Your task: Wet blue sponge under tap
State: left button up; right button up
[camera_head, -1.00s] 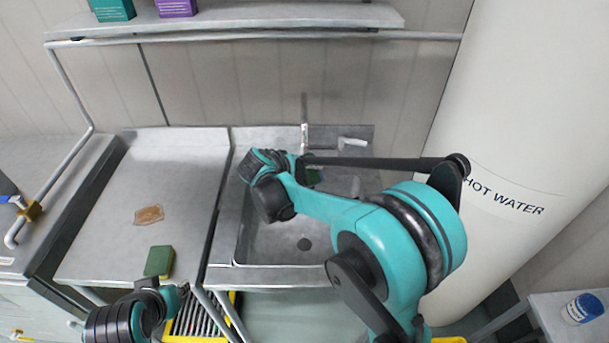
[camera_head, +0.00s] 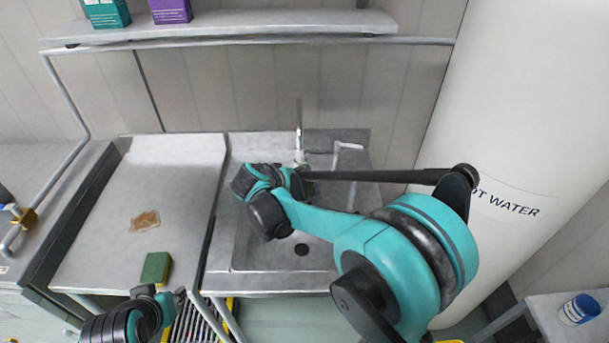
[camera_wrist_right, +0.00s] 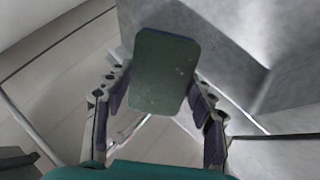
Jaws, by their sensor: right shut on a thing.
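My right gripper (camera_wrist_right: 158,100) is shut on a sponge (camera_wrist_right: 165,72) with a dark green scouring face and a thin blue edge. In the head view the right gripper (camera_head: 303,183) is over the sink (camera_head: 263,248), just in front of the tap (camera_head: 299,150); the arm largely hides the sponge there. I cannot tell whether water runs or touches the sponge. My left gripper (camera_head: 168,299) is low at the left, near the counter's front edge, and its finger opening is unclear.
A green and yellow sponge (camera_head: 156,268) and a brown stain (camera_head: 145,221) are on the left counter (camera_head: 180,185). A shelf (camera_head: 230,27) with boxes runs above. The white hot water tank (camera_head: 500,120) stands at the right.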

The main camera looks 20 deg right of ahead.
jog(key=shift+s+a, duration=0.3)
jog(key=shift+s, duration=0.45)
jog(key=shift+s+a, duration=0.3)
jog(key=shift+s, duration=0.5)
jog(key=shift+s+a, duration=0.3)
jog(key=shift+s, duration=0.45)
jog(key=s+a+r+p, duration=0.2)
jog(key=s+r+p, duration=0.2)
jog(key=shift+s, duration=0.3)
